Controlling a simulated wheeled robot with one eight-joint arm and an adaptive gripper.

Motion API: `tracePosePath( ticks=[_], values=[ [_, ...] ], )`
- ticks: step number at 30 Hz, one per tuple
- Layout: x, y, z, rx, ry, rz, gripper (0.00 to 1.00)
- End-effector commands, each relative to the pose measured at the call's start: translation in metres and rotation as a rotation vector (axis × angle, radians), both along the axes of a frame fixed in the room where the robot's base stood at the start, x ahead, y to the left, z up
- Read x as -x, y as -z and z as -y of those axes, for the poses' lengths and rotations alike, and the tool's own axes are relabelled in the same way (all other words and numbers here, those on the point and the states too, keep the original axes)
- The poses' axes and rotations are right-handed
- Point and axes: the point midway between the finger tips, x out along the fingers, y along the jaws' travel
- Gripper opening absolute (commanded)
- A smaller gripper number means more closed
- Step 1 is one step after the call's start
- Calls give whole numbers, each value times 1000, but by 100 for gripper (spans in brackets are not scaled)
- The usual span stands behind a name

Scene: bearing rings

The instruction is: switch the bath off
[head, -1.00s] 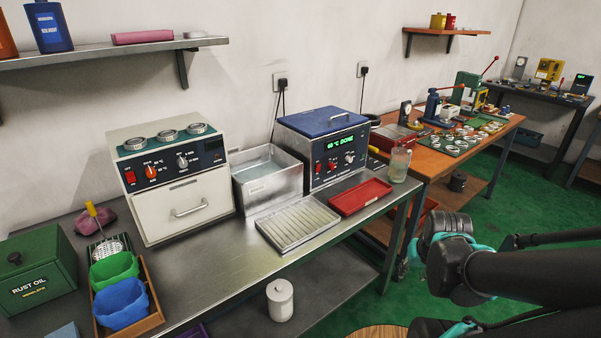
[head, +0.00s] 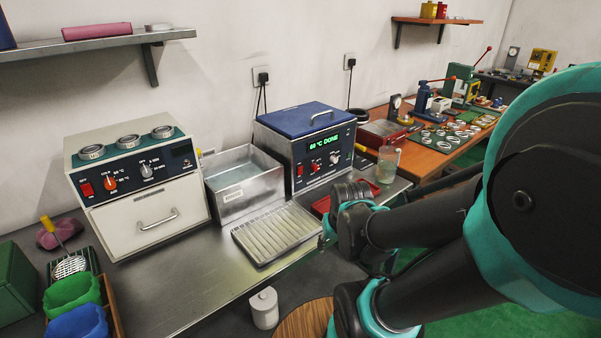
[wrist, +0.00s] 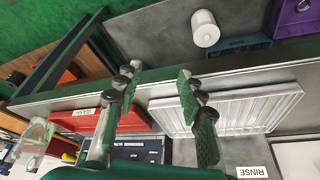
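The bath (head: 308,145) is a dark blue box with a blue lid on the steel bench in the head view. Its green display (head: 323,142) appears to read "60 °C DONE". A red switch (head: 300,170), a red knob (head: 315,166) and a pale knob (head: 335,158) sit on its front. In the wrist view part of the bath's front (wrist: 140,146) shows behind my fingers, its controls too small to make out. My gripper (wrist: 157,82) is open and empty, its green-padded fingers apart above the bench edge.
A red tray (wrist: 78,122) and a ribbed drain tray (head: 277,232) lie before the bath. A rinse tank (head: 243,186) and a cream oven (head: 145,215) with its own red switch stand to its left. A glass jar (head: 388,165) stands at its right.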

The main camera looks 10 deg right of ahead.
Motion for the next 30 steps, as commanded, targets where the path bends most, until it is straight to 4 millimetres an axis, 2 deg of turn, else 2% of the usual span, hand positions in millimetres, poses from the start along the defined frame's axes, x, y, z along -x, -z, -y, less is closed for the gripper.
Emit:
tracePosePath(
  ticks=[1,5,9,20,30],
  values=[
    [0,0,0,-2,3,0,31],
    [-5,-3,-1,-42,63,3,15],
    [-19,-10,-5,-167,250,7,0],
    [-77,-47,-10,-668,970,-33,0],
    [-135,-91,7,-1165,1630,-178,0]
  ],
)
